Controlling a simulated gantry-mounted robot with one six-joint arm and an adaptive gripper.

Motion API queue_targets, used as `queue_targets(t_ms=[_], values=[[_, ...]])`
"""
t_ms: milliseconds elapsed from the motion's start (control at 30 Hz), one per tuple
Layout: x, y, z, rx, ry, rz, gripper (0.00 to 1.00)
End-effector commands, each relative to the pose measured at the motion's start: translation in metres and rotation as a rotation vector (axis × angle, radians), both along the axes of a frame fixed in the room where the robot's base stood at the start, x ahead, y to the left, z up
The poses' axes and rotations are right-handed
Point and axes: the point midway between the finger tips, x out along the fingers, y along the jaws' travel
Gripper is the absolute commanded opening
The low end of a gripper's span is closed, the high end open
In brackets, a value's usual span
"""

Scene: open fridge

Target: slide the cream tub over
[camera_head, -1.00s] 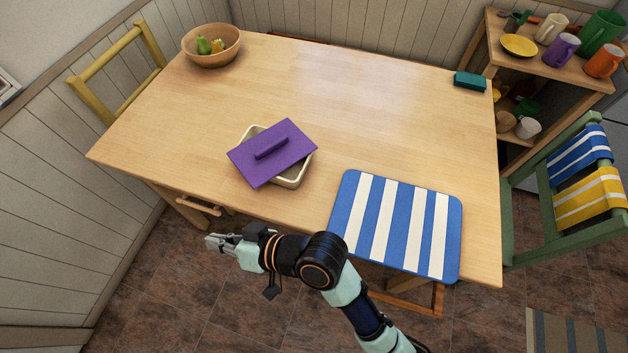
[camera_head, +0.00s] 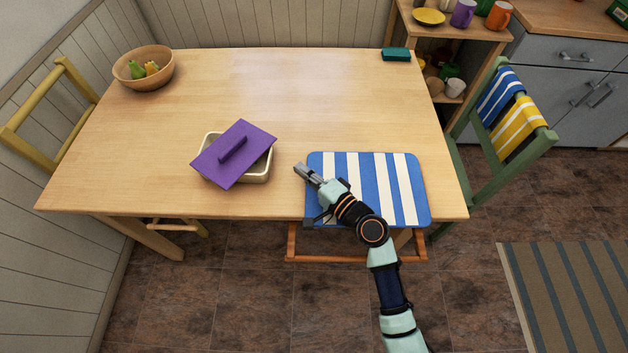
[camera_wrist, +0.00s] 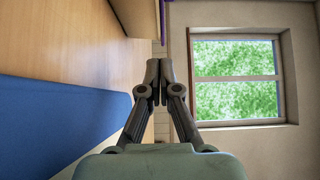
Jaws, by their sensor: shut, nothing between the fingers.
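The cream tub (camera_head: 258,171) stands on the wooden table, left of the striped mat. A purple lid (camera_head: 236,153) with a bar handle lies askew on top and hides most of its inside. My gripper (camera_head: 300,169) is shut and empty, to the right of the tub and apart from it, near the mat's left edge. In the wrist view the closed fingertips (camera_wrist: 159,65) point along the table side, and a purple edge (camera_wrist: 163,12) shows at the top.
A blue and white striped mat (camera_head: 393,190) lies under my arm at the table's front right. A fruit bowl (camera_head: 144,70) stands at the back left and a teal block (camera_head: 396,55) at the back right. The table's middle (camera_head: 290,100) is clear.

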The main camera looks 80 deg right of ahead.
Motion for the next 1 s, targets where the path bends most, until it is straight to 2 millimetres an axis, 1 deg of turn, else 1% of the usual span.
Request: queue_targets(t_ms=[33,167,200,300,400,500,833,933,1000], values=[[0.010,-0.006,-0.001,-0.002,-0.001,0.003,0.00],[0.033,-0.020,0.000,-0.003,-0.001,0.004,0.00],[0.041,-0.016,-0.001,-0.001,0.001,0.005,0.00],[0.055,-0.013,0.000,-0.001,0.000,0.003,0.00],[0.063,-0.011,0.000,-0.001,0.000,0.002,0.00],[0.067,-0.011,0.000,-0.001,0.000,0.000,0.00],[0.068,-0.011,0.001,0.000,0.000,0.001,0.00],[0.079,-0.008,0.002,0.001,0.000,0.003,0.00],[0.094,-0.005,0.004,0.001,0.002,0.005,0.00]])
